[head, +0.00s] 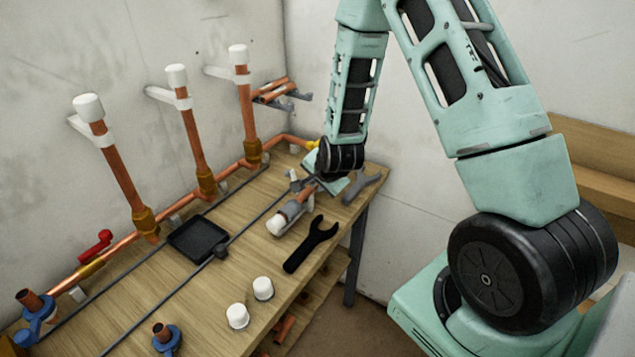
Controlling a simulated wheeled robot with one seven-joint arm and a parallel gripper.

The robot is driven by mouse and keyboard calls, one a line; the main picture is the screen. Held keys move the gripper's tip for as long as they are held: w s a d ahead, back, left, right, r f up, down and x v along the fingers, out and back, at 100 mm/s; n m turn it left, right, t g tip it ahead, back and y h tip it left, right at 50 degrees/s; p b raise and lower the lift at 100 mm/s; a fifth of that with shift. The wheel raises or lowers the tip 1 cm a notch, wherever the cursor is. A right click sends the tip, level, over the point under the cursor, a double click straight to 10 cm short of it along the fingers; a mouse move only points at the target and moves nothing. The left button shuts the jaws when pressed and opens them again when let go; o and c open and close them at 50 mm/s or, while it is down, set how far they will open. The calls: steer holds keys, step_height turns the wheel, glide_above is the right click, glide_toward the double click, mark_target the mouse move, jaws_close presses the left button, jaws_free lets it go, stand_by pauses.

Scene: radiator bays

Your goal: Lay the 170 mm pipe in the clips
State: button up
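My gripper (301,186) is low over the far right part of the bench, its fingers small and partly hidden by the wrist. Just below it a short copper piece with a white end (290,215) lies in a grey holder on the bench. I cannot tell whether the fingers touch it. Several loose copper pipes (273,91) lie on grey brackets on the back wall; I cannot tell which is 170 mm. White clips (180,101) on the wall hold upright copper pipes with white caps. I cannot tell which clips are the task's.
A black tray (198,240), a black open-ended wrench (312,244), a grey wrench (362,186) and two white caps (250,302) are on the bench (262,258). Blue-collared pipe stubs (166,338) stand at the front left. A red-handled valve (94,247) sits on the long pipe.

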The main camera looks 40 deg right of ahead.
steer(key=o, duration=0.5)
steer(key=shift+r, duration=0.1)
steer(key=shift+p+v, duration=8.6)
steer(key=shift+p, duration=2)
